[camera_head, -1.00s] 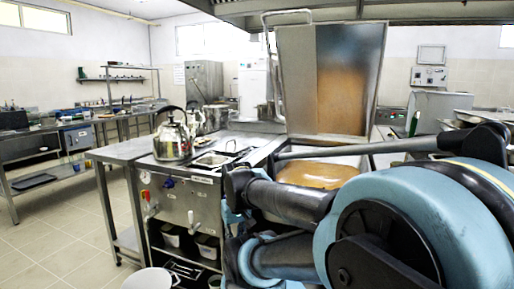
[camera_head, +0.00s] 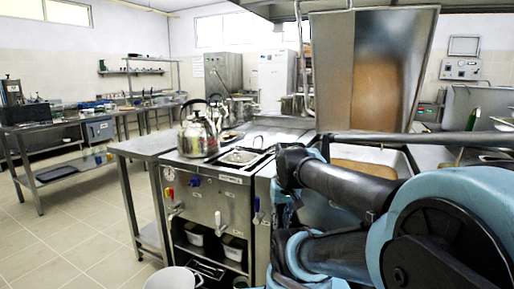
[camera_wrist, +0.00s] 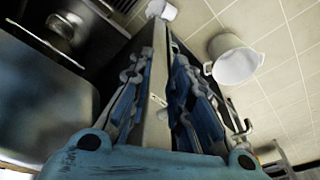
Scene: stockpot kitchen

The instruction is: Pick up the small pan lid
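I cannot make out a small pan lid with certainty in either view. A small dark, flat item (camera_head: 232,136) lies on the counter just right of the steel kettle (camera_head: 198,136), too small to identify. In the head view my arm fills the lower right and the fingertips are not clear.
A steel counter (camera_head: 140,149) with knobs and an inset tray (camera_head: 240,157) stands ahead. A large tilting pan with raised lid (camera_head: 370,70) is behind my arm. A white pot (camera_head: 173,279) sits low in front; a white pot (camera_wrist: 235,62) shows in the wrist view. Floor at left is clear.

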